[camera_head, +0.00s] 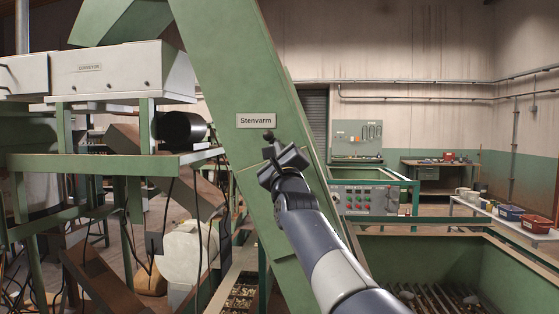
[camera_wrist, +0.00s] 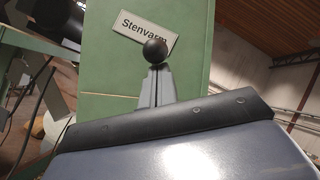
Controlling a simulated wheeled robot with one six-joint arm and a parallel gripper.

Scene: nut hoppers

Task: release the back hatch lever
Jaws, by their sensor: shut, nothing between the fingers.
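A black ball knob (camera_head: 268,136) shows at the tip of my gripper (camera_head: 272,152), in front of the sloping green chute (camera_head: 228,90). In the wrist view the knob (camera_wrist: 154,50) stands just past the ends of my grey fingers (camera_wrist: 156,72) and overlaps the lower edge of the "Stenvarm" label (camera_wrist: 147,32). My fingers are together with nothing held between them. Whether they touch the knob I cannot tell. The lever's shaft is hidden behind my fingers, and I cannot tell which hatch it belongs to.
A green-framed machine with a white conveyor housing (camera_head: 95,75) and a black motor (camera_head: 181,130) stands at the left. A control panel (camera_head: 366,200) is right of the chute. A green hopper (camera_head: 470,262) with a grate fills the lower right. A bench with bins (camera_head: 509,212) stands beyond.

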